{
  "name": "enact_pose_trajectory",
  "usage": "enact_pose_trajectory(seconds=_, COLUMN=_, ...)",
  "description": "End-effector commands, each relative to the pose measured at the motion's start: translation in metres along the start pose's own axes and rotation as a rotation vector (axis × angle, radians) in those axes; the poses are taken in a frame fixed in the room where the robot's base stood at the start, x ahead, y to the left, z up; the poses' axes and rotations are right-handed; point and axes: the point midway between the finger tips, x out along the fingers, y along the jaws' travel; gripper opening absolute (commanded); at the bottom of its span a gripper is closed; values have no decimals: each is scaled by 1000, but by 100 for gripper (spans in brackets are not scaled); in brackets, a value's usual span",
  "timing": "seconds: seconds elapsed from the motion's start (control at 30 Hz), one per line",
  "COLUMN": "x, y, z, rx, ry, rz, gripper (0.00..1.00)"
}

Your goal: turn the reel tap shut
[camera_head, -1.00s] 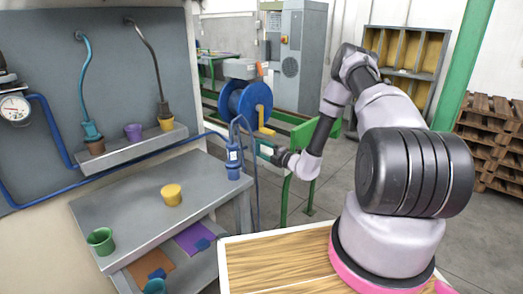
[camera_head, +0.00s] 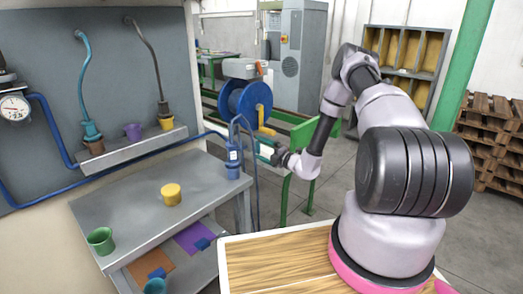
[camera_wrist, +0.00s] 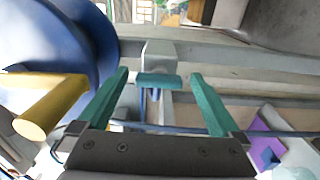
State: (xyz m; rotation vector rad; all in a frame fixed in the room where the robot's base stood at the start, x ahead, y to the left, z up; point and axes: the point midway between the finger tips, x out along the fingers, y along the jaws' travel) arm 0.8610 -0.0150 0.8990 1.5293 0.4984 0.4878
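The blue hose reel (camera_head: 247,103) stands beyond the workbench in the head view, with a yellow crank (camera_head: 266,130) on its side. The reel (camera_wrist: 65,45) and the crank (camera_wrist: 48,106) fill the left of the wrist view. A short teal bar, which looks like the tap handle (camera_wrist: 159,81), lies crosswise in front of a grey block. My gripper (camera_wrist: 160,75) is open, its two teal fingers on either side of the bar with gaps. Whether the fingertips reach past the bar is hard to tell. In the head view my gripper (camera_head: 267,151) is small, beside the reel.
A grey workbench (camera_head: 135,200) holds a yellow cup (camera_head: 171,194) and a green cup (camera_head: 101,240). A blue bottle-like fitting (camera_head: 233,160) with a hose stands at its far corner, near my gripper. Green rails (camera_head: 300,135) run behind it.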

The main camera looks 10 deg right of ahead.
Motion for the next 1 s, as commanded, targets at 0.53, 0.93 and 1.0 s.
enact_pose_trajectory(seconds=0.53, x=-83, y=0, z=1, rx=2, ry=-3, rz=-1, gripper=100)
enact_pose_trajectory(seconds=0.93, x=-109, y=0, z=0, rx=1, ry=0, rz=0, gripper=100)
enact_pose_trajectory(seconds=1.0, x=-109, y=0, z=0, rx=1, ry=0, rz=0, gripper=100)
